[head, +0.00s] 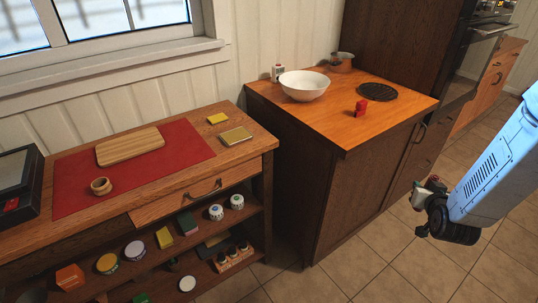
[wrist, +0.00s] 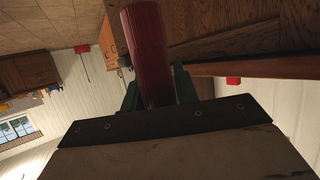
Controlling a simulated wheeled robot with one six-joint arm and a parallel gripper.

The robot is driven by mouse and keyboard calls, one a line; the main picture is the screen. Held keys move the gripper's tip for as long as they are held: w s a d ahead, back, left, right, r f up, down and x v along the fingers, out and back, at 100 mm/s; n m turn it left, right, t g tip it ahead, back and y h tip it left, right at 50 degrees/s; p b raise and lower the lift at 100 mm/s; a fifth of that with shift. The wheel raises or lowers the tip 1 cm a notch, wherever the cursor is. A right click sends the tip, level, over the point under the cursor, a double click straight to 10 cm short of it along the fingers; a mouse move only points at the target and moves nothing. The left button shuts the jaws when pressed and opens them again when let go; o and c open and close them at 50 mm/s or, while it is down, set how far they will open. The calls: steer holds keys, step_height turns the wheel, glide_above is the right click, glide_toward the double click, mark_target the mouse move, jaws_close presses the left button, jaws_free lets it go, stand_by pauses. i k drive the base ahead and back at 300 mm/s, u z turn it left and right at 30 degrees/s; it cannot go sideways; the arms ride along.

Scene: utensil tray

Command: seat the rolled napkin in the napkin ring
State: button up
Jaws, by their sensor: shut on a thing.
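The rolled napkin (wrist: 146,45) is a dark red cylinder in the wrist view. My gripper (wrist: 158,92) is shut on it, with dark green fingers on either side, and the roll sticks out past them. In the head view my gripper (head: 428,192) is over the floor at the right, far from the ring; the napkin is hard to make out there. The napkin ring (head: 101,186) looks like a small round wooden ring with a dark opening. It sits on the red mat (head: 75,196) on the left table, apart from the napkin.
A wooden board (head: 129,146) lies behind the ring on the mat. A dark box (head: 20,180) stands at the table's left end. A yellow pad (head: 217,118) and a tan block (head: 236,136) lie to the right. A counter (head: 330,122) with a white bowl (head: 304,86) stands between table and gripper.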

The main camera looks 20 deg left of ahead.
mark_target(103, 190)
steer(key=k, duration=0.25)
steer(key=u, duration=0.75)
